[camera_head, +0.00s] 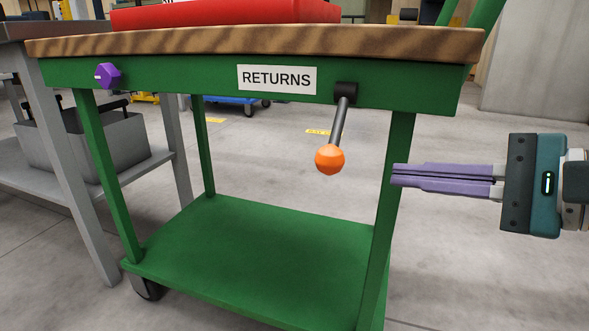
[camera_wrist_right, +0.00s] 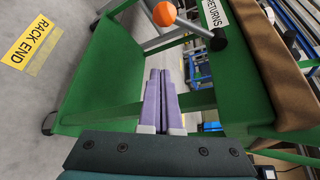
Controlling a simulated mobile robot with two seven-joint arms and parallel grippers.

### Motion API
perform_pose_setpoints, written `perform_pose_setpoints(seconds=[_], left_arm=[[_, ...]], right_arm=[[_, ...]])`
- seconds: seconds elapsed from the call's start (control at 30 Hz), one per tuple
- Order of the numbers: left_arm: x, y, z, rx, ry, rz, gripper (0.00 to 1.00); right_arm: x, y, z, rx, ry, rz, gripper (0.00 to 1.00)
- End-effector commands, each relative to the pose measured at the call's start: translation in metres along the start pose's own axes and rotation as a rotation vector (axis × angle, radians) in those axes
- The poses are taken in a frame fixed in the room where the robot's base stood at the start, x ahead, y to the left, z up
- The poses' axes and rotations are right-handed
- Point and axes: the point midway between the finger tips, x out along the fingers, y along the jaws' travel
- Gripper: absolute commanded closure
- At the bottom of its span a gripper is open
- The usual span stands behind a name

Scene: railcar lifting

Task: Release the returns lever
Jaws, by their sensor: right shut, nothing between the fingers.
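The returns lever (camera_head: 339,121) is a dark rod with an orange ball knob (camera_head: 329,159) on its end. It hangs from a black pivot on the green cart's front rail, right of the white RETURNS label (camera_head: 277,79), tilted down and slightly left. My right gripper (camera_head: 393,174) is shut and empty. In the head view its purple fingers point left, a short way right of the knob and a little lower, apart from it. In the right wrist view the orange knob (camera_wrist_right: 164,13) shows at the top, beyond the closed fingertips (camera_wrist_right: 160,72). My left gripper is not in view.
The green cart has a wooden top (camera_head: 200,42) bearing a red object (camera_head: 230,14), and a lower green shelf (camera_head: 250,245). A purple knob (camera_head: 107,75) is on its rail at left. A grey bench (camera_head: 50,190) holding a grey bin (camera_head: 85,140) stands left. Floor at right is clear.

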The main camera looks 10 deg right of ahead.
Motion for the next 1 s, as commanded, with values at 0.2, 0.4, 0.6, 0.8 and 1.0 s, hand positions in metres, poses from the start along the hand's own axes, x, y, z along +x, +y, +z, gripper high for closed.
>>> perform_pose_setpoints(seconds=[0.2,0.4,0.6,0.8,1.0], left_arm=[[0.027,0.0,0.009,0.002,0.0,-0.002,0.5],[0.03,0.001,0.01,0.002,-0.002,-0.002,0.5],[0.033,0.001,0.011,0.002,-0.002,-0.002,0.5],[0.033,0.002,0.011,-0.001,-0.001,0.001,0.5],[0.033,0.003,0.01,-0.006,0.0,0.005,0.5]], right_arm=[[0.051,0.003,-0.002,0.0,-0.004,-0.005,1.0],[0.057,0.001,0.018,-0.001,-0.002,0.0,1.0],[0.051,0.001,0.034,0.0,-0.001,0.0,1.0],[0.05,0.001,0.038,0.0,0.001,0.001,1.0],[0.05,0.001,0.038,0.0,0.001,0.001,1.0]])
